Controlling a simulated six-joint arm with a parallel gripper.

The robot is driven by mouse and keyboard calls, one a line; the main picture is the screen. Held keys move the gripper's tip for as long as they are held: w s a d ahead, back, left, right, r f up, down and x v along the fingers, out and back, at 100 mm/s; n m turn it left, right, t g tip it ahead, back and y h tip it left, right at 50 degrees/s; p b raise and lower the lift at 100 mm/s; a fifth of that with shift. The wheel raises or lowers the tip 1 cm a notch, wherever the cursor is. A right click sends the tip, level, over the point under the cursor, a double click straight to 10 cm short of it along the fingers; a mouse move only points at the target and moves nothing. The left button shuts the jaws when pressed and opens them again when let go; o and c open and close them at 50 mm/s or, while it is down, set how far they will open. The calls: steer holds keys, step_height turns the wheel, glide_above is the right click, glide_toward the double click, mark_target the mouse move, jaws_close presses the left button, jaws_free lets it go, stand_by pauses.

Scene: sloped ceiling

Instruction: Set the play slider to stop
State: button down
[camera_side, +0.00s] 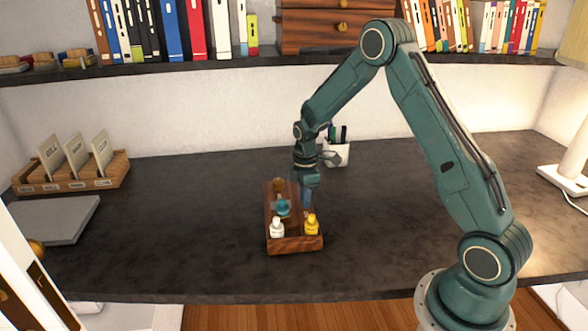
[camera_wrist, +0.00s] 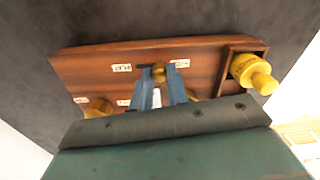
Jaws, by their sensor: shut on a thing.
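A wooden box (camera_side: 294,244) stands on the dark desk, seen whole in the side view. Its panel (camera_wrist: 90,66) fills much of the wrist view and bears small white labels, too small to read surely. A small brass slider knob (camera_wrist: 158,73) sits between two of these labels. My gripper (camera_wrist: 159,75) has its blue fingers shut around this knob. In the side view my gripper (camera_side: 308,205) points down at the right side of the box, and the knob it holds is hidden there.
A yellow bottle-like piece (camera_wrist: 252,72) sits in a corner compartment, with a white one (camera_side: 277,228) and a teal one (camera_side: 283,208) near it. Another brass knob (camera_wrist: 98,108) is on the panel. A pen cup (camera_side: 337,152) stands behind; the desk in front is clear.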

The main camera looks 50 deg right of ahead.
steer(key=shift+s+a, duration=0.1)
steer(key=shift+a, duration=0.1)
steer(key=c, duration=1.3)
jaws_free()
steer(key=shift+c, duration=0.2)
steer(key=shift+r, duration=0.15)
step_height(320, 180, up, 14)
steer(key=shift+f, duration=0.2)
steer(key=shift+r, duration=0.1)
